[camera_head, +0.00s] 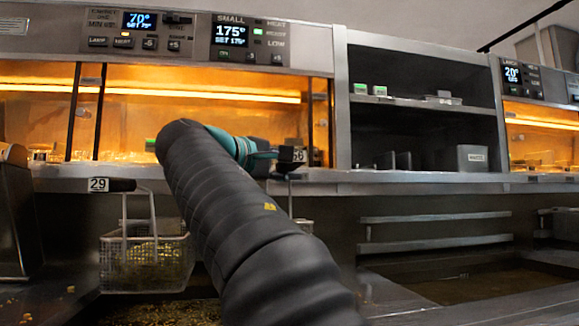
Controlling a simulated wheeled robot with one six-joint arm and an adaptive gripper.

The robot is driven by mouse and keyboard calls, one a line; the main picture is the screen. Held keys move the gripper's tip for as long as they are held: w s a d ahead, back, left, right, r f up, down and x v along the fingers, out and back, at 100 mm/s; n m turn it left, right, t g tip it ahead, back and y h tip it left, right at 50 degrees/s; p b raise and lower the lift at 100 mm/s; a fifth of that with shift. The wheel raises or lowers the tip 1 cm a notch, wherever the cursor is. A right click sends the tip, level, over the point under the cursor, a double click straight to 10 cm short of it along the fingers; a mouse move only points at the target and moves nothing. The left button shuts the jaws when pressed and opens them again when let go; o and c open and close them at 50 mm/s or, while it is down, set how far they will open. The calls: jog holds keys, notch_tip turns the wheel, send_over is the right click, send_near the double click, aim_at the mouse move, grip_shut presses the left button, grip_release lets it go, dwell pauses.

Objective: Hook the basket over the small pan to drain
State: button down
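A wire basket (145,262) with a handle tagged 29 hangs at the left over a dark pan of oil (150,313), with yellowish food inside. Most of that second basket is hidden by my arm. My gripper (284,157), past a teal band, is at the top of this handle. Its fingers are too small and dark to tell whether they grip it. A panel marked SMALL (247,38) reads 175°.
A lit warming bay (200,105) and a metal ledge (420,183) run behind the baskets. A wide pan of brown liquid (480,286) lies at the right, with rails (435,218) above it. Dark shelves (425,80) hold small boxes. A metal bin (15,220) stands far left.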

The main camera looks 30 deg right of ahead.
jog(key=shift+f+b, duration=0.45)
jog(key=shift+f, duration=0.1)
dwell(0.6)
jog(key=c, duration=0.9)
grip_release()
jog(key=v, duration=1.2)
